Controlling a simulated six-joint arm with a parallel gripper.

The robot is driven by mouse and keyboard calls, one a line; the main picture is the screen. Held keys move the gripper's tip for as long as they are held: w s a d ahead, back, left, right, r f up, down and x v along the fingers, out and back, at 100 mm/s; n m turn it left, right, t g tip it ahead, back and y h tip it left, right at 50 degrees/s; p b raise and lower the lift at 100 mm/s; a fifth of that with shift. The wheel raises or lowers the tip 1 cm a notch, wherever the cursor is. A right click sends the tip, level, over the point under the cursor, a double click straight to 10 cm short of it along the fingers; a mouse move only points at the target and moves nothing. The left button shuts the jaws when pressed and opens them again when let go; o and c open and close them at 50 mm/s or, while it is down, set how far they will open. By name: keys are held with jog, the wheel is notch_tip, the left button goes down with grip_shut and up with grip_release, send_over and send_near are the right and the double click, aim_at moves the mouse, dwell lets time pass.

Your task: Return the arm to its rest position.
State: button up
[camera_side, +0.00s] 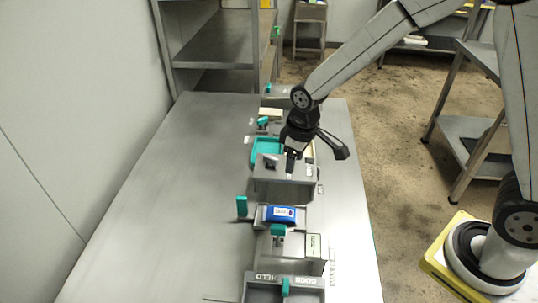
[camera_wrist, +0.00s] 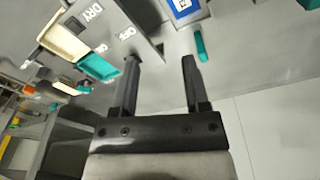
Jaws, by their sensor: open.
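My gripper (camera_side: 289,165) hangs from the arm over the row of grey fixtures on the steel table (camera_side: 150,200), close above a grey box (camera_side: 272,183). In the wrist view my gripper (camera_wrist: 160,62) has its two dark fingers spread wide, with nothing between them. From the side view I cannot tell whether the fingertips touch the box.
A blue item (camera_side: 279,214) sits in a grey fixture in front of the grey box, beside a teal tab (camera_side: 241,206). A teal tray (camera_side: 266,149) lies behind the box. A trough labelled HELD and GOOD (camera_side: 285,280) is nearest. The table's left side is clear.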

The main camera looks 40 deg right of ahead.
jog(key=s+d+r+m, duration=0.1)
jog(key=s+d+m, duration=0.1)
jog(key=s, duration=0.4)
jog(key=s+d+r+m+t, duration=0.1)
jog(key=s+d+m, duration=0.1)
jog(key=s+d, duration=0.3)
jog(key=shift+s, duration=0.65)
